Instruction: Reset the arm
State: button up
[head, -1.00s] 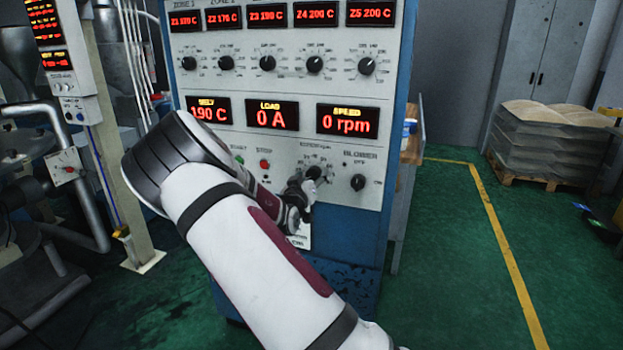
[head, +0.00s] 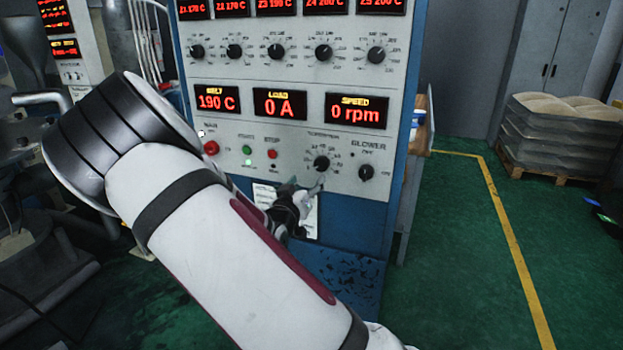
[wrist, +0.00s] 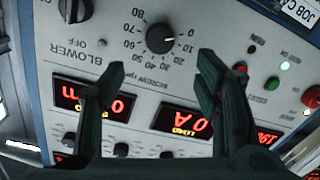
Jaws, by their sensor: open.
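My gripper (head: 300,190) is in front of the lower part of the control panel (head: 350,139), below the screw rpm knob (head: 321,163). In the wrist view the two dark fingers of my gripper (wrist: 155,80) are spread apart with nothing between them. The panel shows upside down there, and the screw rpm knob (wrist: 160,38) lies beyond the fingertips, apart from them. My white arm covers part of the cabinet's lower left in the head view.
The blower knob (head: 366,172), start button (head: 247,149) and red stop button (head: 272,154) are close to my gripper. Stacked sacks on a pallet (head: 565,135) stand at the right. Green floor (head: 455,260) is clear right of the cabinet.

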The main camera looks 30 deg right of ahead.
jog(key=shift+s+a, duration=0.25)
dwell(0.4)
jog(key=s+a+r+n+g+y+p, duration=0.1)
jog(key=s+a+r+g+y+p, duration=0.15)
jog(key=s+a+r+y, duration=0.4)
jog(key=s+a+r+n+g+y+p, duration=0.1)
jog(key=s+a+r+y+p, duration=0.2)
jog(key=s+a+y, duration=0.6)
jog(key=s+a+r+n+g+h+p, duration=0.1)
jog(key=s+r, duration=0.3)
jog(key=s, duration=0.9)
jog(key=s+a+r+n+g+h+p, duration=0.1)
jog(key=s+r, duration=0.4)
jog(key=s, duration=0.7)
jog(key=shift+s+a+n+g+p, duration=0.25)
jog(key=shift+s+n+g+p, duration=0.15)
jog(key=shift+n+g+p, duration=0.4)
jog(key=shift+r, duration=0.1)
